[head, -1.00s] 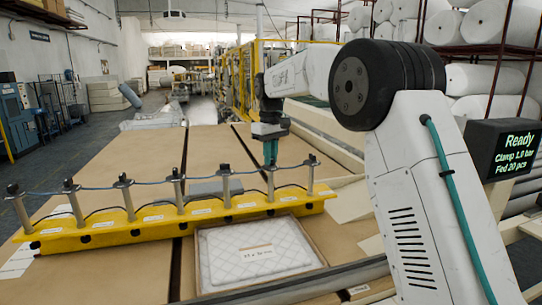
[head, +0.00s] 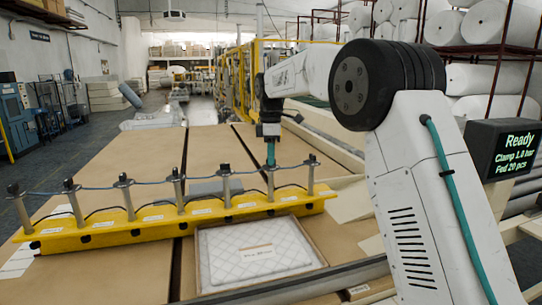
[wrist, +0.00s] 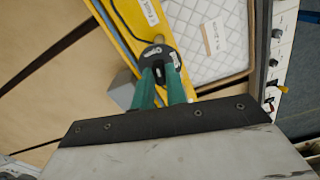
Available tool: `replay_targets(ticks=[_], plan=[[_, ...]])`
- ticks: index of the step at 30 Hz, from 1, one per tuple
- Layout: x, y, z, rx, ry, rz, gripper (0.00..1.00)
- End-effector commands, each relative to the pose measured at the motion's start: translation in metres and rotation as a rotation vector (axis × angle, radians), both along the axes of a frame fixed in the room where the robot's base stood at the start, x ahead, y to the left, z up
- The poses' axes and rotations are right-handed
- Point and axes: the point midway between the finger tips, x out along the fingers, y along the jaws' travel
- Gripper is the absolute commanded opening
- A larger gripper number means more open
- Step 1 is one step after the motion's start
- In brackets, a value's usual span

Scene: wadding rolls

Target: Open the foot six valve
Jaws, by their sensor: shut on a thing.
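A yellow beam (head: 105,233) bears a row of several upright metal feet, linked by a thin blue hose. My gripper (head: 270,160) points down on the foot (head: 270,185) second from the right end. In the wrist view, the green fingers of my gripper (wrist: 164,80) are shut on the dark round valve (wrist: 155,52) at this foot's top. Its top carries a small white marking, too small to read. The fingers hide part of the valve. The foot's own number cannot be read.
A framed tray with a white quilted pad (head: 255,254) lies in front of the beam. A grey block (head: 212,187) sits behind it. The brown table (head: 95,170) is clear at back left. A display (head: 505,150) at right reads "Ready, Clamp 1.0 bar, Fed 20 pcs".

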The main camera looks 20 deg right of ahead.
Motion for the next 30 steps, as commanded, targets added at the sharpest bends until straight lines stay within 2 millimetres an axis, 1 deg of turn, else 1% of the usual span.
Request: replay_targets(ticks=[6, 12, 29, 30], plan=[[0.0003, -0.0005, 0.0008, 0.000, -0.002, 0.130, 0.00], [0.0004, -0.0005, 0.0009, 0.000, -0.003, 0.199, 0.00], [0.0005, -0.0005, 0.0011, 0.000, -0.003, 0.232, 0.00], [0.0005, -0.0005, 0.0011, 0.000, -0.003, 0.232, 0.16]])
